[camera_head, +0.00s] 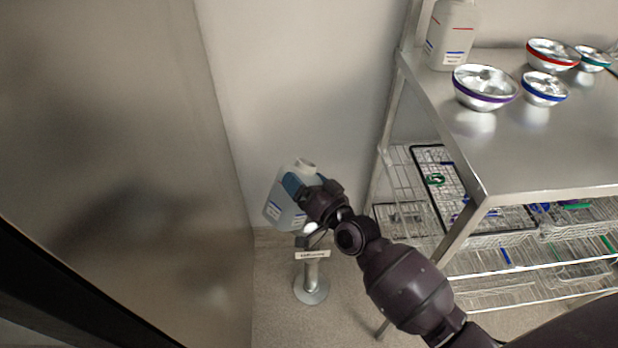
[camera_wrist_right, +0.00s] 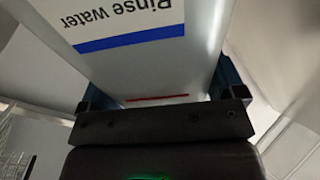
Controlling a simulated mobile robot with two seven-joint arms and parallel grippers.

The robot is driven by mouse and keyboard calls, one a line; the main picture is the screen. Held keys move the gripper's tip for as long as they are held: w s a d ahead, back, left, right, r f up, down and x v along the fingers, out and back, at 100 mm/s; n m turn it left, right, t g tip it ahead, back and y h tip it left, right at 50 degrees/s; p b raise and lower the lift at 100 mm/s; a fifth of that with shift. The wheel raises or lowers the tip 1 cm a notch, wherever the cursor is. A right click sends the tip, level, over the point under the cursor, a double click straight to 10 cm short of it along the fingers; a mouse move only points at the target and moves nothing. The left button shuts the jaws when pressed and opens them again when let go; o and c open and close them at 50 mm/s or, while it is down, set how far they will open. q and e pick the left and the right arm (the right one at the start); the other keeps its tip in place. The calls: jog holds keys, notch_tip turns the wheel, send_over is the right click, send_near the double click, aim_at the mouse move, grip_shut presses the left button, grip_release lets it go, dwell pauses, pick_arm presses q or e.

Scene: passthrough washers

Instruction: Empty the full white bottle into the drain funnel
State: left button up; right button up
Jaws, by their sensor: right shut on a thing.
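My right gripper (camera_head: 308,193) is shut on a white bottle (camera_head: 283,212), with its fingers across the body. The bottle's neck points up in the head view, and its body leans a little there. In the right wrist view the bottle (camera_wrist_right: 200,62) fills the space between the fingers (camera_wrist_right: 165,110), and its label reads "Rinse Water", upside down. The drain funnel (camera_head: 312,238) stands on a floor post with a round base, just below and right of the bottle. My right arm partly hides it. No liquid stream shows. My left gripper is not in view.
A steel table (camera_head: 545,150) on the right holds another white bottle (camera_head: 450,38) and several metal bowls with coloured rims. Wire shelves with baskets (camera_head: 485,235) are below it. A large steel panel (camera_head: 130,150) stands at the left. Open floor lies around the funnel base.

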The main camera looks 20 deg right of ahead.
jog(key=shift+s+a+f+m, duration=0.1)
jog(key=shift+f+m, duration=0.35)
jog(key=shift+m, duration=0.75)
jog(key=shift+f+m+b, duration=0.35)
jog(key=shift+f+m, duration=0.05)
jog(key=shift+m, duration=0.2)
jog(key=m, duration=0.1)
jog(key=f+m+g, duration=0.1)
jog(key=shift+f+m, duration=0.3)
jog(key=shift+m, duration=0.1)
jog(key=f+m, duration=0.3)
jog(key=shift+w+d+g, duration=0.2)
jog(key=shift+d+g, duration=0.1)
jog(key=shift+g, duration=0.1)
jog(key=shift+w+d+r+m+p, duration=0.2)
jog(key=shift+r+m+p, duration=0.1)
jog(key=shift+m, duration=0.25)
jog(key=shift+w+d+r+m+p, duration=0.1)
jog(key=shift+w+r+m+p, duration=0.15)
jog(key=shift+m, duration=0.3)
jog(key=shift+s+d+r+m+g+y+p, duration=0.15)
jog(key=shift+m+g+y+p, duration=0.15)
jog(key=shift+m+y+p, duration=0.15)
jog(key=shift+d+m, duration=0.1)
jog(key=shift+m, duration=0.35)
jog(key=shift+f, duration=0.25)
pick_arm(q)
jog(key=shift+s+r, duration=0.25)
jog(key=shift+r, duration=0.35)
